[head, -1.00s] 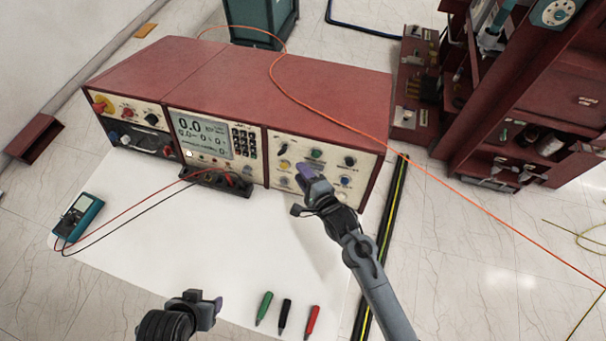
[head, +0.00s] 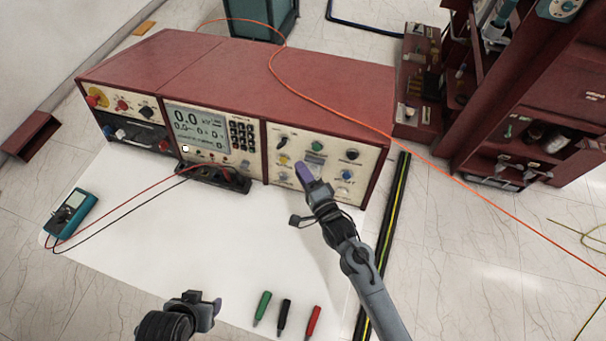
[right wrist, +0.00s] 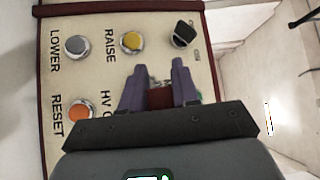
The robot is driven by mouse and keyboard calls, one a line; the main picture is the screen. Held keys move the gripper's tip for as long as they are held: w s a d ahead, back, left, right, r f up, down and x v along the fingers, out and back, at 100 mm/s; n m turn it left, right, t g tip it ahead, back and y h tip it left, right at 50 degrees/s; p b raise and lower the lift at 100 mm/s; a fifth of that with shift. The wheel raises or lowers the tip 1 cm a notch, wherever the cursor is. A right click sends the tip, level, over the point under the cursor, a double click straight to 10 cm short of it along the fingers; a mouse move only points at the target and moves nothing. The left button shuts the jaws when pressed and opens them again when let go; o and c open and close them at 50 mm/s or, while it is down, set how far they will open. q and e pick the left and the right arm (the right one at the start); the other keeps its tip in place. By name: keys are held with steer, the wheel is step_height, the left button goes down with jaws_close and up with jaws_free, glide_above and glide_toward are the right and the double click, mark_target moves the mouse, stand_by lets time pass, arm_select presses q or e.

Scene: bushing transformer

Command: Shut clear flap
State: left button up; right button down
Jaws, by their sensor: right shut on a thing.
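My right gripper (head: 304,172) is at the front panel of the right red cabinet, with its purple fingers over the panel. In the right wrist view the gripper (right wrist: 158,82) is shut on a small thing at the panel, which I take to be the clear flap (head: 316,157). The flap is mostly hidden by the fingers, and its exact angle cannot be told. A dark red piece (right wrist: 160,98) shows between the fingers. My left gripper (head: 205,303) hangs low over the white sheet, away from the panel; its opening cannot be made out.
A yellow button (right wrist: 132,41), an orange button (right wrist: 80,112) and a black knob (right wrist: 184,35) surround the right gripper. A teal meter (head: 70,213) with leads lies at left. Green, black and red probes (head: 285,315) lie in front. The middle of the white sheet is clear.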

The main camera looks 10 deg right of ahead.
steer(key=shift+f+n+t+y+b, duration=0.5)
steer(key=shift+f+n+t+b, duration=0.25)
steer(key=shift+b, duration=0.3)
steer(key=shift+n+b, duration=0.55)
steer(key=shift+r+y, duration=0.1)
steer(key=shift+y, duration=0.2)
steer(key=c, duration=0.9)
jaws_free()
